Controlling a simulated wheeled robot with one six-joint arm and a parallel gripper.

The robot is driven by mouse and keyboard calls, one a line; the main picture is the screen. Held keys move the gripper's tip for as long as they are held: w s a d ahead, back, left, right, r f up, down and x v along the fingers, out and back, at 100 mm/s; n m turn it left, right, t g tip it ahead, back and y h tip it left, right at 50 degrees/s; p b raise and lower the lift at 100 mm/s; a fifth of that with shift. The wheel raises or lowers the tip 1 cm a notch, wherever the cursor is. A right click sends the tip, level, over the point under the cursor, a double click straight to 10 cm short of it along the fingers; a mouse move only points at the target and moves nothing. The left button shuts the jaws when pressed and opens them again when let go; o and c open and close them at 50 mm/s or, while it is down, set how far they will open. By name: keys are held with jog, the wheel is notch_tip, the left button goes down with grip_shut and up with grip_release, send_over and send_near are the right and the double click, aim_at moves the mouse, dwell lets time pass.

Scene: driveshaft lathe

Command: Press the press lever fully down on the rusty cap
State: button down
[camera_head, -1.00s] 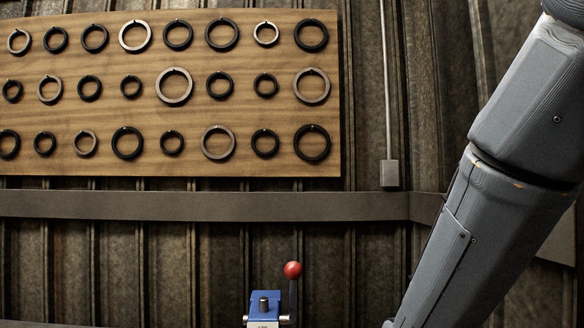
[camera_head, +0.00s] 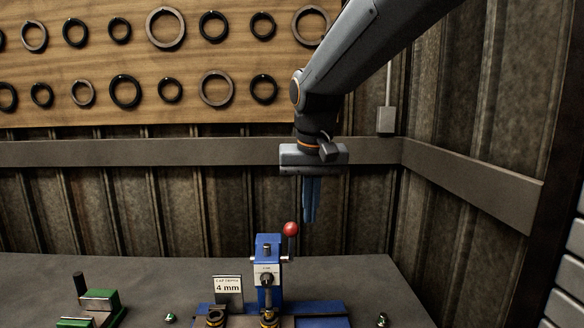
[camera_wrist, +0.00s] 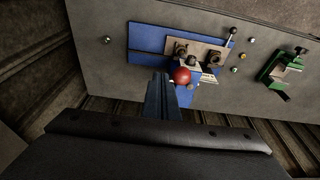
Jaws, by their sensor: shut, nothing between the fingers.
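The blue press (camera_head: 268,245) stands on the bench with its lever's red ball knob (camera_head: 290,229) raised at its upper right. The red ball also shows in the wrist view (camera_wrist: 181,76). My gripper (camera_head: 310,221) points down with its blue fingers together and empty, just right of the red ball in the head view. In the wrist view the fingers (camera_wrist: 160,80) end beside the ball; I cannot tell whether they touch it. Small round fittings sit below the press, one at its foot (camera_head: 268,318) and one to its left (camera_head: 215,319); I cannot tell which is the rusty cap.
A "4 mm" sign (camera_head: 228,288) stands left of the press. A green fixture (camera_head: 90,310) is at the bench's left. Small loose parts (camera_head: 382,320) lie on the grey bench (camera_head: 365,275). A ring board (camera_head: 190,60) hangs on the wall behind.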

jog(key=w+a+r, duration=0.1)
jog(key=a+r, duration=0.3)
jog(key=r, duration=0.4)
jog(key=b, duration=0.6)
send_over(292, 232)
jog(key=w, duration=0.2)
notch_tip(292, 232, down, 6)
jog(key=shift+s+f, duration=0.1)
jog(key=shift+s, duration=0.05)
dwell(0.8)
jog(key=shift+s+b+x, duration=0.25)
jog(key=shift+b+x, duration=0.15)
jog(key=shift+x, duration=0.55)
jog(key=shift+s+f+b, duration=0.35)
jog(key=shift+s+f, duration=0.75)
jog(key=shift+s, duration=0.1)
